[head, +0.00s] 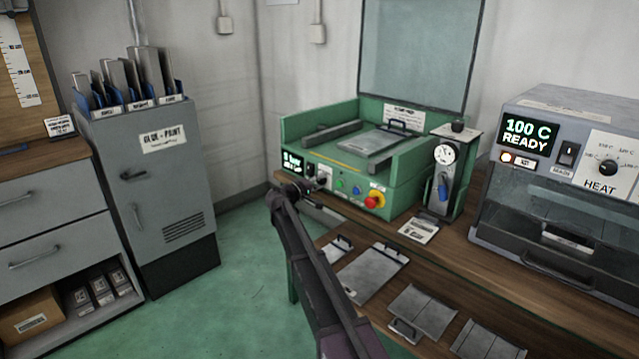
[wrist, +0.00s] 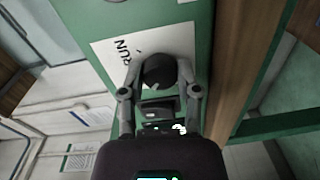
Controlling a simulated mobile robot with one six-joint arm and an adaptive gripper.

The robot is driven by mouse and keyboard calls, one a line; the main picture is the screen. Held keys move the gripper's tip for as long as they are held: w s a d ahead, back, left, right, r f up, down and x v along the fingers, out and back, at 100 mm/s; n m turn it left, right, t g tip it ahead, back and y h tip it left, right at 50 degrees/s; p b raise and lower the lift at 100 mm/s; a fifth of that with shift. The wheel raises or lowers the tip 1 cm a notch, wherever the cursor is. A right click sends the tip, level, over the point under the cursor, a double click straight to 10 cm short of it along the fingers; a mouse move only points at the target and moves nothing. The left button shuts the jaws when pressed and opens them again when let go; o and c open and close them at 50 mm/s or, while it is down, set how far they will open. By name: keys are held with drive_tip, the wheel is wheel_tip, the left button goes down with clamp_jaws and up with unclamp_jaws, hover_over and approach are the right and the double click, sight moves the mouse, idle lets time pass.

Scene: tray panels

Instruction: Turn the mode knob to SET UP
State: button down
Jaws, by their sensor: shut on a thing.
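The mode knob (wrist: 158,71) is black and round. It sits on a white label (wrist: 105,55) on the green press front, and the word RUN reads sideways beside it in the wrist view. A small pale mark shows on the knob's near edge, but its direction is hard to read. No SET UP wording is legible. My gripper (wrist: 161,80) has one finger on each side of the knob and is shut on it. In the head view my gripper (head: 314,188) is at the left of the green press front and largely hides the knob.
The green press (head: 345,160) has a lit display (head: 292,163), coloured buttons and a red emergency stop (head: 375,199) right of my gripper. A gauge stand (head: 445,180) and a heater (head: 570,170) stand further right. Metal trays (head: 375,270) lie below. Green floor is open at left.

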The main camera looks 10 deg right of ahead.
drive_tip(key=shift+w, duration=0.1)
drive_tip(key=shift+c, duration=1.7)
unclamp_jaws()
drive_tip(key=shift+m, duration=0.4)
